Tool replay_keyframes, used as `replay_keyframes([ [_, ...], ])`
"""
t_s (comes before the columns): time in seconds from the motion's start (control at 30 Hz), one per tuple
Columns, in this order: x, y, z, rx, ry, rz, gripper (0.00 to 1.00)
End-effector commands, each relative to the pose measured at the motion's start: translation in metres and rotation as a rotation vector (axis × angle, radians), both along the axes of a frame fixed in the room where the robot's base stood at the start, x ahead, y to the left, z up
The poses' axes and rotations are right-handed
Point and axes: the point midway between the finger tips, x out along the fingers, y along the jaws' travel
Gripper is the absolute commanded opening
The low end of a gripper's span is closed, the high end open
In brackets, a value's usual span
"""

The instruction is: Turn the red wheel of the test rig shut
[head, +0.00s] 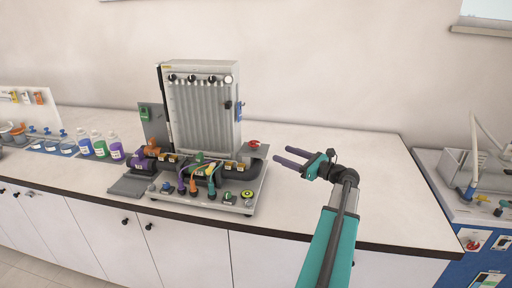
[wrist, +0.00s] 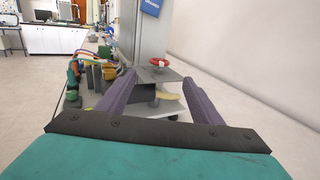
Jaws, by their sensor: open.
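The red wheel (head: 254,144) is small and sits on top of a grey block at the right end of the test rig (head: 206,199), which stands on the bench. In the wrist view the red wheel (wrist: 161,61) appears as a ring on a grey plate, straight ahead between my fingertips and beyond them. My gripper (head: 280,156) is open and empty, to the right of the wheel and apart from it. Its two purple fingers also show in the wrist view (wrist: 157,86). How far the wheel is turned cannot be told.
The tall grey manometer panel (head: 203,110) rises behind and left of the wheel. Coloured hoses (head: 205,172) and black pipes fill the rig's front. Several bottles (head: 100,147) stand at the left. The bench top (head: 350,150) right of the rig is clear. A blue unit (head: 475,225) stands at far right.

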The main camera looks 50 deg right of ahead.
Motion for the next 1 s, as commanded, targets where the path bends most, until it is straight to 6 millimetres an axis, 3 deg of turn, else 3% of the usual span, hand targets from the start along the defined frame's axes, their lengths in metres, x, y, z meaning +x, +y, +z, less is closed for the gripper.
replay_keyframes([
  [0.47,0.008,0.001,0.001,-0.001,0.002,0.0,0.6],
  [1.0,0.075,0.007,0.003,-0.002,0.003,0.001,0.6],
])
